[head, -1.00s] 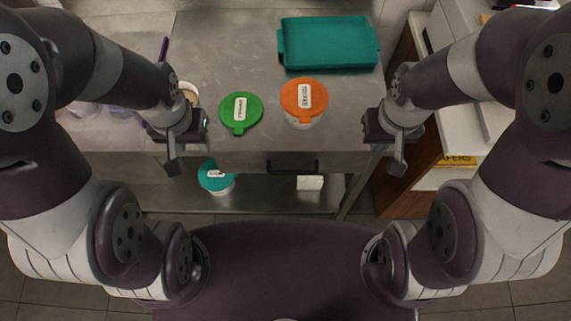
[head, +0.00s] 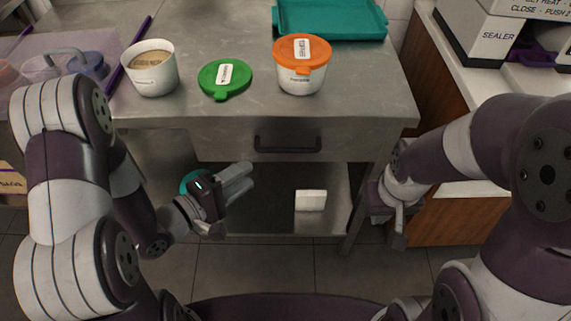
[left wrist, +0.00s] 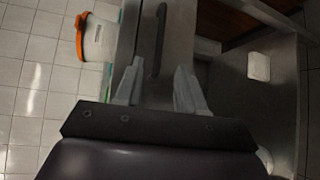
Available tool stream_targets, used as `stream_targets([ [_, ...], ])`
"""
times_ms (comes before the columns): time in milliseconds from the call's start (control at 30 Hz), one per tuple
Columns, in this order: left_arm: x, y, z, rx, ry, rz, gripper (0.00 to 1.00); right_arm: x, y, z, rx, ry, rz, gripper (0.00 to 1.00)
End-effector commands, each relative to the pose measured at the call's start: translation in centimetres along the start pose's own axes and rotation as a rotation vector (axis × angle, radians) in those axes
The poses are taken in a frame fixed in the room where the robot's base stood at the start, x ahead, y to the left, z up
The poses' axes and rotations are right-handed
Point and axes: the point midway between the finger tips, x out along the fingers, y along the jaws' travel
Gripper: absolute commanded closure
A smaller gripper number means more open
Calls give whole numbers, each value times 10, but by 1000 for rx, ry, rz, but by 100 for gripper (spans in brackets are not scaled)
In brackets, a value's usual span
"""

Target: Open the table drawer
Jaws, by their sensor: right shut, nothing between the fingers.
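The table drawer (head: 225,148) is set under the metal tabletop and looks closed. Its dark bar handle (head: 287,144) runs across the front, and also shows in the left wrist view (left wrist: 159,40), beyond my fingertips. My left gripper (head: 240,180) is below and left of the handle, in front of the table, its fingers pointing right and apart from the handle. In the left wrist view the two fingers (left wrist: 157,80) are spread with nothing between them. My right gripper (head: 398,228) hangs shut and empty beside the table's right leg.
On the tabletop (head: 350,90) stand an open white tub (head: 152,70), a green lid (head: 224,78), an orange-lidded tub (head: 301,62) and a teal tray (head: 330,22). A white block (head: 311,200) and a partly hidden teal-lidded tub (head: 190,180) are on the lower shelf.

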Motion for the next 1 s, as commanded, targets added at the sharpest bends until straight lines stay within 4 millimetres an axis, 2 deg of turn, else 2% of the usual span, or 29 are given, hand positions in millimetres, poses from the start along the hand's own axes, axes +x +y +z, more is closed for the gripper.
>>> stream_targets([
  [167,21,-1,1,-33,-5,3,61,5,0,1,0,-1,0,100],
  [400,83,-1,1,-30,-3,2,61,14,0,2,0,-2,0,100],
  [600,114,0,-1,-30,1,2,61,18,0,3,0,-2,0,100],
  [767,125,0,-1,-31,3,1,61,18,0,3,0,-2,0,100],
  [1000,127,0,-1,-31,4,1,61,18,0,3,0,-2,0,100],
])
